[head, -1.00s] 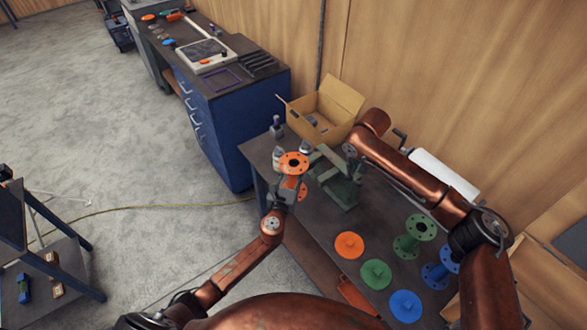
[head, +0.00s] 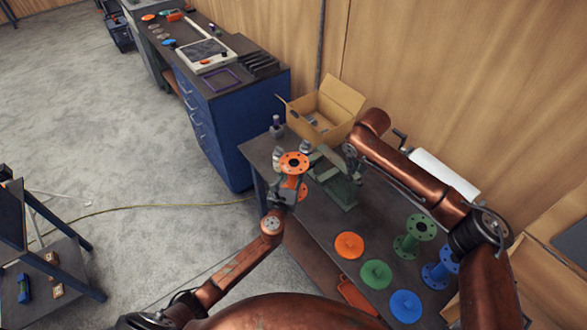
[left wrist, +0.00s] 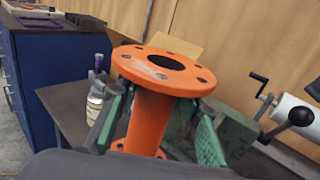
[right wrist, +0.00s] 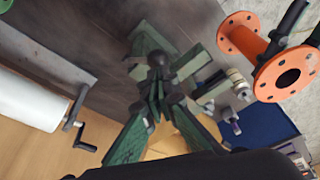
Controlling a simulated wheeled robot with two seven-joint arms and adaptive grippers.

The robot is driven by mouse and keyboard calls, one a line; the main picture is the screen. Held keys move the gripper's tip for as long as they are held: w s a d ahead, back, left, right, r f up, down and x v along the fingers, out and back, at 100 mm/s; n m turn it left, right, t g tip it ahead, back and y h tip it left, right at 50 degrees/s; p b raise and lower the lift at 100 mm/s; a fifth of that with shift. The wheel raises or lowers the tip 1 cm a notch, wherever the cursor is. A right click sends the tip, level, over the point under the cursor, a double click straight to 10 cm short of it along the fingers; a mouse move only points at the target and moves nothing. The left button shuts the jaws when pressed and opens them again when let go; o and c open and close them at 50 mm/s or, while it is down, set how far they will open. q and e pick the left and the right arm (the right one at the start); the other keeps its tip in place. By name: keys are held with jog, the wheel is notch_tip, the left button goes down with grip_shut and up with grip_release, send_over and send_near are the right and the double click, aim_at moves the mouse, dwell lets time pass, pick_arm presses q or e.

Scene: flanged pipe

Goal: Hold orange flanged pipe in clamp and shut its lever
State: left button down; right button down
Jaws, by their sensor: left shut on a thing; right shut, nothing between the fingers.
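The orange flanged pipe (head: 293,163) is held off the table, roughly upright, beside the green clamp (head: 340,187). My left gripper (head: 287,193) is shut on it below the top flange. My right gripper (head: 351,155) is shut and empty, close to the clamp's upper end. Its fingertips and the lever are hard to tell apart.
A green flanged pipe (head: 414,235), a blue flanged pipe (head: 440,270) and orange, green and blue discs (head: 376,273) stand at the table's front right. An open cardboard box (head: 325,110) and small bottles (left wrist: 97,100) are behind. A white roll (head: 443,174) lies along the wall.

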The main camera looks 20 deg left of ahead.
pick_arm(q)
jog(key=shift+w+d+r, duration=0.2)
jog(key=shift+w+d, duration=1.4)
jog(key=shift+w, duration=0.35)
jog(key=shift+w+d, duration=0.9)
jog(key=shift+w, duration=0.25)
jog(key=shift+w+d, duration=0.9)
jog(key=shift+w, duration=0.2)
jog(key=shift+w+a, duration=0.15)
pick_arm(e)
jog(key=shift+s+a+f, duration=0.1)
jog(key=shift+s+f, duration=0.05)
jog(key=shift+f, duration=0.3)
dwell(0.4)
jog(key=shift+f, duration=0.35)
